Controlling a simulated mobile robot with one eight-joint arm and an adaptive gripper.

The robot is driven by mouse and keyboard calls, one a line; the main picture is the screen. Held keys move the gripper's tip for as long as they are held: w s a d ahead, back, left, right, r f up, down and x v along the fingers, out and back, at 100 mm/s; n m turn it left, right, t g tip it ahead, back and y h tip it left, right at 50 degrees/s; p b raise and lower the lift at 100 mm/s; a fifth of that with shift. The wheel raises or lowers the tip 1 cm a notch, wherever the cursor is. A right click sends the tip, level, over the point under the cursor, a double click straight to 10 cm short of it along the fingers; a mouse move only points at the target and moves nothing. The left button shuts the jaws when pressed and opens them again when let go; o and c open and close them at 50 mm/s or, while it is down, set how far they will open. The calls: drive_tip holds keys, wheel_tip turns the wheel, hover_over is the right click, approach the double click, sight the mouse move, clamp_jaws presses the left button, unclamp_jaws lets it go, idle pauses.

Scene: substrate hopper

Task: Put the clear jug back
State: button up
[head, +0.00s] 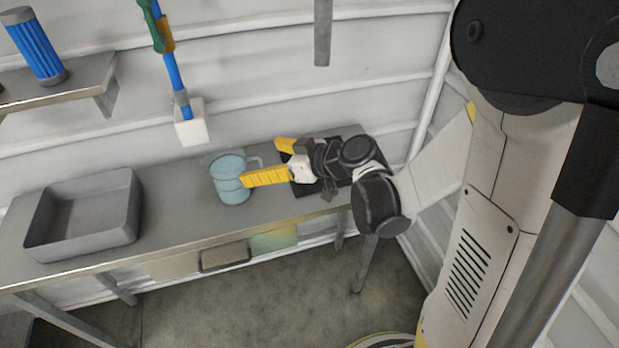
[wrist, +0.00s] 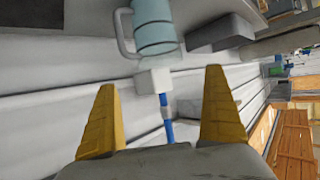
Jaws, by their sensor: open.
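The clear jug (head: 230,182), tinted pale blue, stands upright on the grey metal bench (head: 170,200). Its handle is on its right side in the head view. My gripper (head: 260,160) is open and empty, to the right of the jug, its yellow fingers pointing left. The nearer finger's tip overlaps the jug's right edge in the picture; I cannot tell whether they touch. A black mat (head: 305,188) lies under my gripper, partly hidden.
A grey tray (head: 85,215) sits on the bench's left part. A blue-handled tool with a white block end (head: 192,125) hangs on the wall behind the jug. A shelf (head: 60,85) holds a blue ribbed cylinder (head: 35,50). Bench between tray and jug is clear.

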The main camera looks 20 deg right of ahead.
drive_tip(key=s+d+r+m+g+h, duration=0.1)
drive_tip(key=s+d+m+h, duration=0.3)
drive_tip(key=s, duration=0.5)
drive_tip(key=s+d+r+m+g+h, duration=0.1)
drive_tip(key=s+d+r+m+h, duration=0.2)
drive_tip(key=s, duration=0.6)
drive_tip(key=d+m+h, duration=0.1)
drive_tip(key=d+h, duration=0.1)
drive_tip(key=d, duration=0.1)
drive_tip(key=shift+s+r, duration=0.3)
drive_tip(key=shift+s, duration=0.05)
drive_tip(key=shift+c, duration=0.3)
